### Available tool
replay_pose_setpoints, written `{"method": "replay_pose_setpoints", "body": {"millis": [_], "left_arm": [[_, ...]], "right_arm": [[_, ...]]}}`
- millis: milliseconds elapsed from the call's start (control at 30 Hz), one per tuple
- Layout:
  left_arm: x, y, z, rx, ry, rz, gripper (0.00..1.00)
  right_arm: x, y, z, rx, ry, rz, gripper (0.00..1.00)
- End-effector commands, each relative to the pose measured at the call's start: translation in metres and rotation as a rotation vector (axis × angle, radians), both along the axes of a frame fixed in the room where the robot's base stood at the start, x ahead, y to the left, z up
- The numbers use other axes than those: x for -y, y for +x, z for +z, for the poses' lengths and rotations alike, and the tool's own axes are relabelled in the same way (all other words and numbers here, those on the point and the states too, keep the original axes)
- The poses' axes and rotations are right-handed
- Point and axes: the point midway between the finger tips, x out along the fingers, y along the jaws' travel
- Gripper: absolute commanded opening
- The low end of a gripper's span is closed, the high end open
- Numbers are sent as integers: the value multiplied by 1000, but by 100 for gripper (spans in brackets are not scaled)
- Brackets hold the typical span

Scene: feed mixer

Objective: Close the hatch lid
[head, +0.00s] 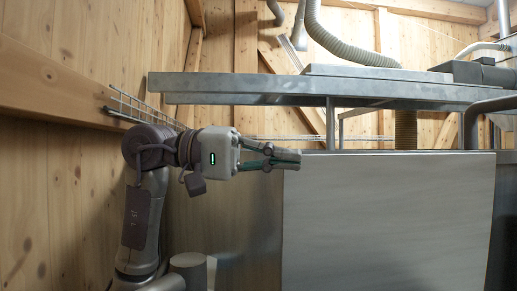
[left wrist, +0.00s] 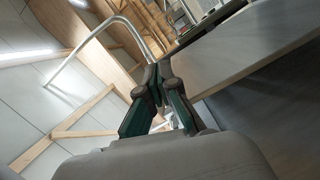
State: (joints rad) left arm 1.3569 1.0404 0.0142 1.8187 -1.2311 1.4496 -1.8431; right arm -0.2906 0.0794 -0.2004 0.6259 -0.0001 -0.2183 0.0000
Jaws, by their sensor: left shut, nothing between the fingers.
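The hatch lid appears to be the flat light-grey panel (head: 390,220) in the right half of the head view, with its broad face toward me. In the left wrist view a pale panel, which looks like the same one (left wrist: 248,45), runs across the upper right. My left gripper (head: 297,158) is shut and empty at the panel's upper left corner. Its fingertips overlap that corner in the head view; I cannot tell whether they touch it. In the left wrist view the fingers (left wrist: 158,75) meet just left of the panel's edge. My right gripper is not in view.
Metal beams (head: 330,88) run across above the panel and the gripper. A darker metal wall (head: 240,225) is left of the panel. A wooden wall (head: 50,190) stands at left, with a wire rack (head: 140,106). A grey hose (head: 335,45) hangs at top.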

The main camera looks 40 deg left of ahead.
Motion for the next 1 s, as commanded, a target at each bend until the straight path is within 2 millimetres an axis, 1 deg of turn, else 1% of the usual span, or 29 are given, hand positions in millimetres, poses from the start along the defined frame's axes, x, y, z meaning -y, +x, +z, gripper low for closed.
{"method": "replay_pose_setpoints", "body": {"millis": [33,133,167,233,400,600,1000], "left_arm": [[10,7,2,-1,1,-5,0],[25,19,0,0,1,-4,0],[30,20,-2,0,2,-5,0],[37,11,-7,3,3,-2,0],[50,0,-14,1,1,-1,0],[55,-4,-17,0,-1,-1,0],[54,-4,-16,0,-1,-1,0]], "right_arm": [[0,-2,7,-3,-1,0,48],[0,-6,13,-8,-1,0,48],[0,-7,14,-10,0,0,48],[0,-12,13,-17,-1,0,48],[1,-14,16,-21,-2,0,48],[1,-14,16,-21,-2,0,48],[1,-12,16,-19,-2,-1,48]]}}
